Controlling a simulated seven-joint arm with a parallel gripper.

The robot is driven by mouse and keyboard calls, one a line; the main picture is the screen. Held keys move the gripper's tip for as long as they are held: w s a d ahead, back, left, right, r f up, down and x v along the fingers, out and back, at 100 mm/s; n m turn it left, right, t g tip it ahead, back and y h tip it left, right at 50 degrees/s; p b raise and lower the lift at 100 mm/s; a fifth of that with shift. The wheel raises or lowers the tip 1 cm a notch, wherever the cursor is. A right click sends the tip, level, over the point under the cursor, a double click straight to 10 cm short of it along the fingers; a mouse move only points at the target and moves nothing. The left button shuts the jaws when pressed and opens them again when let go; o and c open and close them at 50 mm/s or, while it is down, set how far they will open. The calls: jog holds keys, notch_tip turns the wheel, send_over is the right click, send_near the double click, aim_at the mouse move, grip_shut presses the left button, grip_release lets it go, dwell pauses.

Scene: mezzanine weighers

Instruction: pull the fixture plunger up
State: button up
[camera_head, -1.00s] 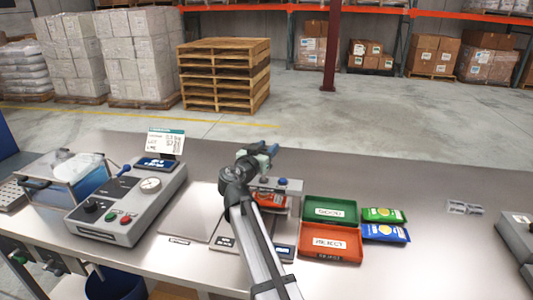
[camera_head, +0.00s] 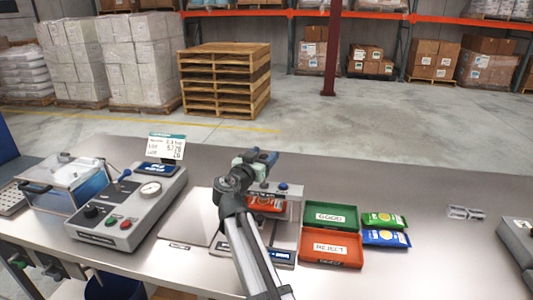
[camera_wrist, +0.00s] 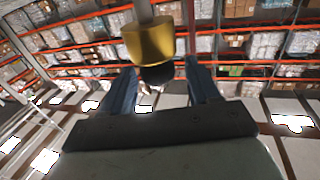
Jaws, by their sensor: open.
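In the wrist view a brass collar (camera_wrist: 149,41) with a dark rounded end sits on a pale rod and looks like the fixture plunger. That view appears upside down. The dark end shows between the tips of my two open fingers (camera_wrist: 160,72), with gaps on both sides and no contact visible. In the head view my gripper (camera_head: 264,157) is above the small grey fixture (camera_head: 294,194), which has a blue knob (camera_head: 283,186) on top and an orange packet (camera_head: 267,204) below. There, my gripper and arm hide part of the fixture, and I cannot pick out the brass collar.
The green tray (camera_head: 344,225) and red reject tray (camera_head: 315,262) lie right of the fixture, with green and blue packets (camera_head: 385,237) beside them. A grey gauge console (camera_head: 128,240) and clear lidded box (camera_head: 62,183) stand left.

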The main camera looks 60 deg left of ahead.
jog(key=v, duration=1.1)
dwell(0.3)
